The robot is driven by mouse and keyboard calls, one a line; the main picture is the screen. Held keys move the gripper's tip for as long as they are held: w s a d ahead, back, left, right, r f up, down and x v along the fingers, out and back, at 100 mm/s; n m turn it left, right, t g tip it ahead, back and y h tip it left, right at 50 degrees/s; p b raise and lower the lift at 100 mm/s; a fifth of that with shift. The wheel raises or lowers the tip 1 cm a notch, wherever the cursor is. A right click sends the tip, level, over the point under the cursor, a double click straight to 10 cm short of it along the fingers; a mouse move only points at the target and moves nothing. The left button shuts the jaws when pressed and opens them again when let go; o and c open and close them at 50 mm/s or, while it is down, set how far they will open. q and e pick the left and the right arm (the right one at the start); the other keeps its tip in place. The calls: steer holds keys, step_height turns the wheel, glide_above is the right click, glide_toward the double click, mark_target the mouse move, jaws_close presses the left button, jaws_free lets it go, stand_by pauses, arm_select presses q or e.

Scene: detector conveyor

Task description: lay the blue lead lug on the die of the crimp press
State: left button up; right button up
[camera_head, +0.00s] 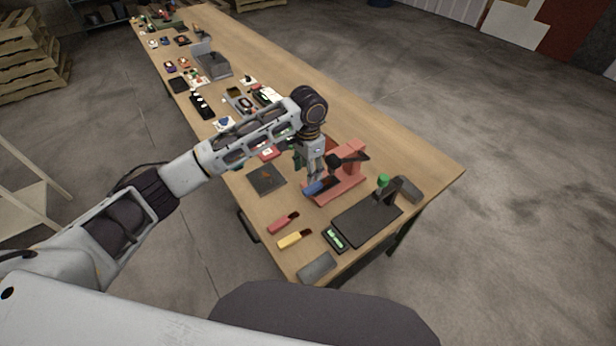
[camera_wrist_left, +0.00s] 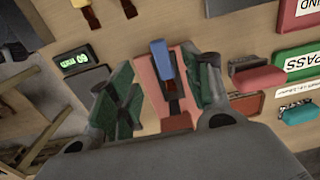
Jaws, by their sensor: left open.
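The blue lead lug (camera_head: 314,188) lies at the near left end of the red crimp press (camera_head: 350,180) in the head view. In the left wrist view the lug (camera_wrist_left: 161,58) lies over the press's pale red base (camera_wrist_left: 148,78), its dark end toward the press. My left gripper (camera_head: 309,174) is just above the lug. In the wrist view its green-padded fingers (camera_wrist_left: 160,92) are spread apart, one on each side of the press, with a gap to the lug. I cannot tell how exactly the lug sits on the die. My right gripper is not in view.
A red lead (camera_head: 281,224) and a yellow lead (camera_head: 292,239) lie near the table's front left edge. A small meter with a green display (camera_head: 335,239) and a dark plate (camera_head: 367,222) are to the right. A dark square mat (camera_head: 265,180) lies left of the press.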

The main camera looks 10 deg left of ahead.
arm_select(q)
steer(key=shift+r, duration=1.15)
steer(key=shift+s+f, duration=0.1)
